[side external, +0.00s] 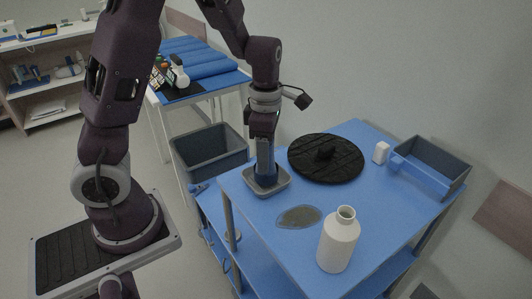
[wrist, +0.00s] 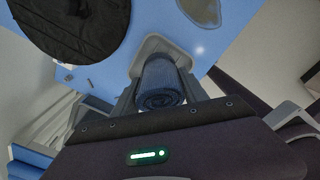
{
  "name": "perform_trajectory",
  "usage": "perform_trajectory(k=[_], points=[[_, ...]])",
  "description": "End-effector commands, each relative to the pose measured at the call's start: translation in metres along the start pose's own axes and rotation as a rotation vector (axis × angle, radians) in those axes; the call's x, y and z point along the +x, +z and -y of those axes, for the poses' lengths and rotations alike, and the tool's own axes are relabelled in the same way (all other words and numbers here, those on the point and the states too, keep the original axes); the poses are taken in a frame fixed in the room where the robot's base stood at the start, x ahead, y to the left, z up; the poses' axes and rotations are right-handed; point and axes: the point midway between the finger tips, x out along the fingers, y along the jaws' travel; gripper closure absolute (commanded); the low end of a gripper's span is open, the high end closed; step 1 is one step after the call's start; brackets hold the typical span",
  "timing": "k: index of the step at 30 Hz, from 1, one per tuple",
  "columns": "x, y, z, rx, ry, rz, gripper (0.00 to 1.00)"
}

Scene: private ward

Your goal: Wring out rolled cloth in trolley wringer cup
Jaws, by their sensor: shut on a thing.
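A dark blue rolled cloth (side external: 266,160) stands upright with its lower end in the grey wringer cup (side external: 281,184) on the blue trolley top. My gripper (side external: 264,148) is above the cup and shut on the rolled cloth. In the wrist view the cloth's spiral end (wrist: 161,99) faces the camera, between my gripper's fingers (wrist: 160,100). The cup's rim (wrist: 155,42) shows behind the cloth. The cloth's lower end is hidden inside the cup.
The blue trolley (side external: 258,220) also carries a black round lidded disc (side external: 345,166), a white bottle (side external: 338,243), a grey flat patch (side external: 298,217), a small white block (side external: 381,152) and a blue-grey tray (side external: 462,182). A grey bin (side external: 222,153) stands left of the trolley.

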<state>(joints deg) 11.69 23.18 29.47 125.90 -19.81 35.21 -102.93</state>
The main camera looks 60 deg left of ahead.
Motion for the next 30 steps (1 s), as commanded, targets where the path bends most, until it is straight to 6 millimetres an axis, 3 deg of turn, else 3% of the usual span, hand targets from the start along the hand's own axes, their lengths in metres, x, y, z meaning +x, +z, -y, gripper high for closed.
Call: perform_trajectory(k=[10, 15, 19, 25, 30], points=[[0.012, 0.0, 0.0, -0.026, 0.0, 0.0, 1.0], [0.011, 0.0, 0.0, -0.34, 0.001, -0.001, 1.0], [0.01, 0.0, 0.0, -0.455, 0.001, 0.001, 1.0], [0.01, 0.0, 0.0, -0.428, 0.001, 0.001, 1.0], [0.012, 0.0, 0.0, -0.116, -0.001, 0.001, 1.0]])
